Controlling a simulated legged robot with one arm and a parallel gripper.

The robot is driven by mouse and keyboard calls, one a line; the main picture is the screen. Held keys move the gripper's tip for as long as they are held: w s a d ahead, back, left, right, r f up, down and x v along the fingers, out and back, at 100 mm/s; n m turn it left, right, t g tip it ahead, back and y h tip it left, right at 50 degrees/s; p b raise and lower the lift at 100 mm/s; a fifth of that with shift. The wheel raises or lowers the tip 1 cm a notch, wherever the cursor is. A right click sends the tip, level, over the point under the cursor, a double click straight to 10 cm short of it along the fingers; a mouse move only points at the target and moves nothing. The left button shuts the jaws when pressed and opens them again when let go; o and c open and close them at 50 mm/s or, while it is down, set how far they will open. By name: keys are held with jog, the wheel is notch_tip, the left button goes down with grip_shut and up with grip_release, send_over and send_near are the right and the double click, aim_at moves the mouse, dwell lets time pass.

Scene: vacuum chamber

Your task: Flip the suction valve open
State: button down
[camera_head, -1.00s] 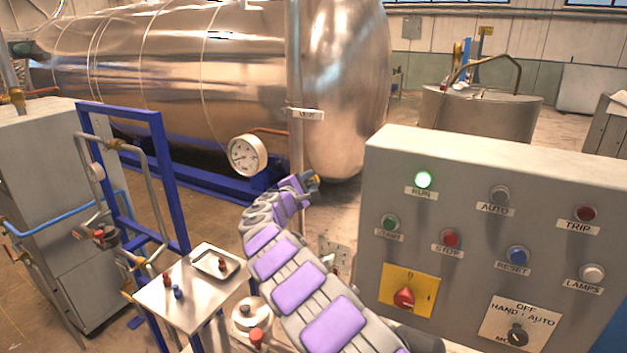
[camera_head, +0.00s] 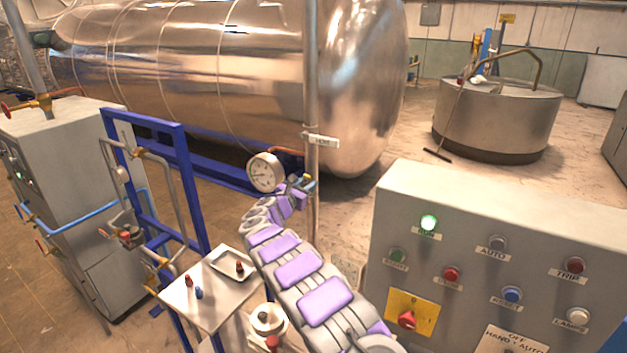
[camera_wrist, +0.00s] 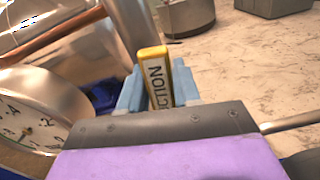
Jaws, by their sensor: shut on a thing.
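The suction valve's yellow handle (camera_wrist: 157,75) stands between the blue fingers of my gripper (camera_wrist: 158,92) in the wrist view. Its label is partly hidden and shows letters ending in "CTION". My gripper is shut on this handle. In the head view my gripper (camera_head: 303,184) is small, at the vertical pipe (camera_head: 312,95) just right of the round gauge (camera_head: 265,172). The valve body is hidden behind my gripper and arm. The gauge (camera_wrist: 32,125) also fills the left of the wrist view, close to my gripper.
A grey control panel (camera_head: 540,235) with a lit green RUN lamp stands at the right. A blue frame (camera_head: 160,160) and a small metal table (camera_head: 205,305) are at the left. The large steel tank (camera_head: 250,75) lies behind the pipe.

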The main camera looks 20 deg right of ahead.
jog(key=shift+w+a+f+n+p, duration=0.6)
jog(key=shift+a+n, duration=0.15)
jog(key=shift+n, duration=0.15)
jog(key=c, duration=1.2)
grip_release()
jog(key=shift+s, duration=0.1)
jog(key=o, duration=0.3)
jog(key=shift+w+a+r, duration=0.15)
jog(key=shift+w+a, duration=0.05)
jog(key=shift+s+r, duration=0.2)
jog(key=shift+r, duration=0.05)
jog(key=shift+s, duration=0.1)
jog(key=b+v, duration=0.2)
jog(key=v, duration=1.5)
jog(key=shift+a+f, duration=0.15)
jog(key=shift+f, duration=0.05)
